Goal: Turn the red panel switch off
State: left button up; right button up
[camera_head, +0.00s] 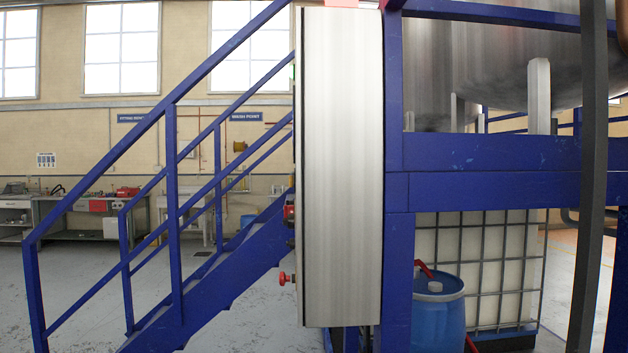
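A tall steel panel cabinet (341,170) stands in the middle of the view, seen mostly from its side. A small red knob-like part (285,279) sticks out from its left edge, low down. Another small red and dark part (289,213) sticks out higher on the same edge. The face that carries these parts is turned away to the left and is nearly hidden, so I cannot tell which is the panel switch or what position it is in. Neither of my grippers is in view.
Blue stairs with railings (172,200) rise just left of the cabinet. A blue post (398,250) stands at its right, with a blue drum (438,318) and a caged white tank (490,265) beyond. Grey floor (80,285) is open at the left.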

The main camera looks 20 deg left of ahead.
aim_at(288, 210)
jog(key=i+j, duration=0.1)
jog(key=j, duration=0.5)
jog(key=i+j+u, duration=0.15)
jog(key=j, duration=0.5)
jog(key=k, duration=0.05)
